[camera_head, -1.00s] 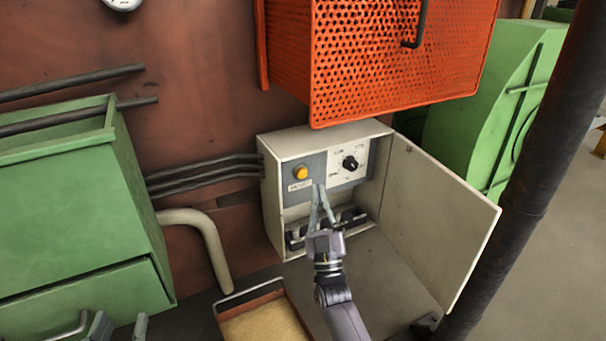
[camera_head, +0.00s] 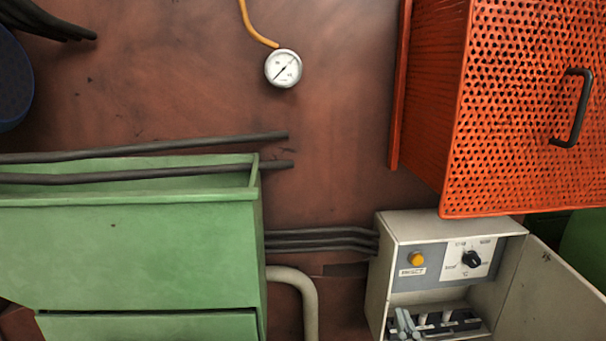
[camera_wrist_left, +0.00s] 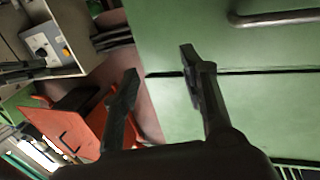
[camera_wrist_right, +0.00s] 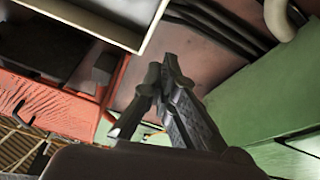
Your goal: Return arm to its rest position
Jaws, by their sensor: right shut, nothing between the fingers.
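The rest of the right arm is below the head view. My left gripper (camera_wrist_left: 160,75) is out of the head view; in the left wrist view its fingers are apart with nothing between them, before a green cabinet (camera_wrist_left: 240,110). The box holds a yellow button (camera_head: 417,259) above a RESET label and a black dial knob (camera_head: 471,259).
An orange perforated guard (camera_head: 530,110) with a black handle hangs above the box. The box door (camera_head: 550,295) stands open to the right. A green cabinet (camera_head: 130,250) fills the left, with dark pipes (camera_head: 320,240) running to the box. A gauge (camera_head: 283,68) is on the wall.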

